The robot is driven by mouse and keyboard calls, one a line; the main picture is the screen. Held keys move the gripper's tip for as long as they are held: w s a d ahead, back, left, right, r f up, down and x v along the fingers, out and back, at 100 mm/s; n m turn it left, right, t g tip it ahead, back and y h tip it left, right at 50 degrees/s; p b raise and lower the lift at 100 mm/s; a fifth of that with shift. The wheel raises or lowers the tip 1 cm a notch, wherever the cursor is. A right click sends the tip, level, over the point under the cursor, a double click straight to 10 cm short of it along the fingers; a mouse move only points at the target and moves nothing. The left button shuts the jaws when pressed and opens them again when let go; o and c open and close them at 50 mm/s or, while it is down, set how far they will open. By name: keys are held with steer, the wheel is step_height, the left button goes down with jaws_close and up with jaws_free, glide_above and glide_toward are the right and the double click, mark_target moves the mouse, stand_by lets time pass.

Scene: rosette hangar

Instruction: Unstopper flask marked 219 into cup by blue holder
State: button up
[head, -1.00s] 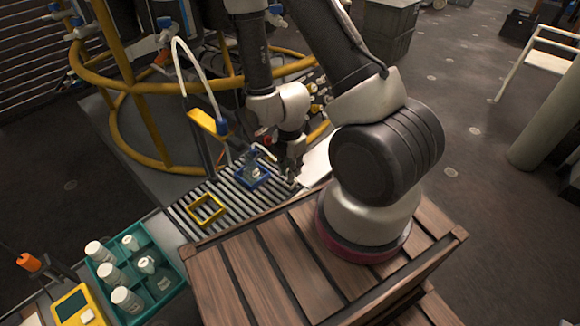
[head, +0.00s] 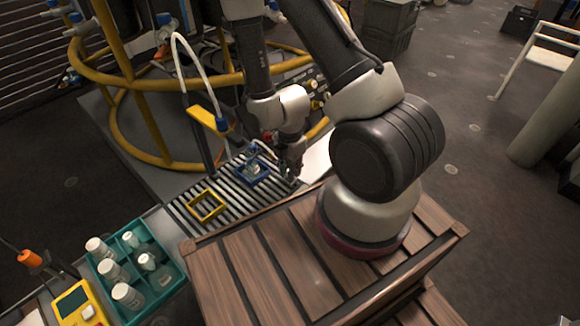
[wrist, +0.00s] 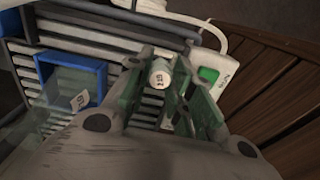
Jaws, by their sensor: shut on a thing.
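My gripper (head: 292,172) is low over the slatted rack, just right of the blue holder (head: 240,178). In the wrist view its green fingers (wrist: 166,78) are shut on a small white stopper (wrist: 160,74) with dark figures on its top, too small to read surely. The blue holder shows at left in the wrist view (wrist: 101,82), apart from the fingers. A clear glass flask (head: 254,166) stands in the holder; its label (wrist: 79,101) is not legible. I cannot make out a cup for certain.
An empty yellow holder (head: 206,205) sits on the rack (head: 232,198). A teal crate (head: 178,277) with several white-capped bottles and a yellow device (head: 72,304) stand at lower left.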

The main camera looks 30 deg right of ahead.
steer(key=shift+f, duration=0.25)
stand_by(0.3)
steer(key=o, duration=0.9)
steer(key=shift+c, duration=0.2)
steer(key=o, duration=0.6)
steer(key=shift+c, duration=0.2)
steer(key=shift+r, duration=3)
